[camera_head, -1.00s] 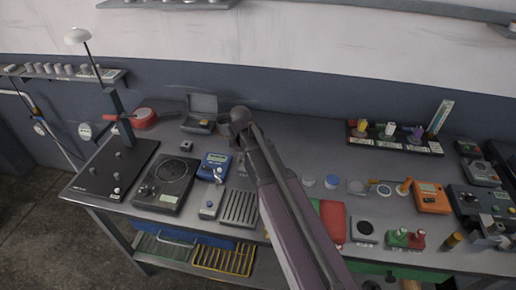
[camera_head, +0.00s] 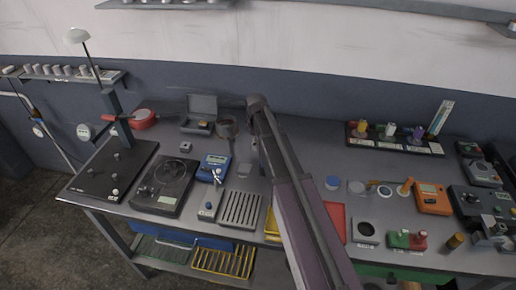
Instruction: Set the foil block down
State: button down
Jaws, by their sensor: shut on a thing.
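My arm rises from the bottom of the head view to a joint near the back of the bench. My gripper is not visible; the part of the arm beyond that joint is hidden behind it. I cannot make out a foil block in a grip. A small grey block (camera_head: 185,147) stands on the bench left of the blue meter, with nothing touching it. A black square device with a round plate (camera_head: 168,185) lies in front of it.
A blue meter (camera_head: 214,167) and a slotted grey rack (camera_head: 241,209) stand left of my arm. A black stand base (camera_head: 112,171) is at the left. An orange meter (camera_head: 432,199) and a row of coloured pieces (camera_head: 394,141) are at the right. Bare bench shows behind them.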

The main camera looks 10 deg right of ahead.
jog(key=shift+w+d+f, duration=0.1)
jog(key=shift+w+d, duration=0.25)
jog(key=shift+w, duration=0.1)
jog(key=shift+w+d+f+b, duration=0.1)
jog(key=shift+f+b, duration=0.2)
jog(key=shift+b, duration=0.1)
jog(key=shift+f+b, duration=1.45)
jog(key=shift+f, duration=0.15)
jog(key=shift+c, duration=1)
grip_release()
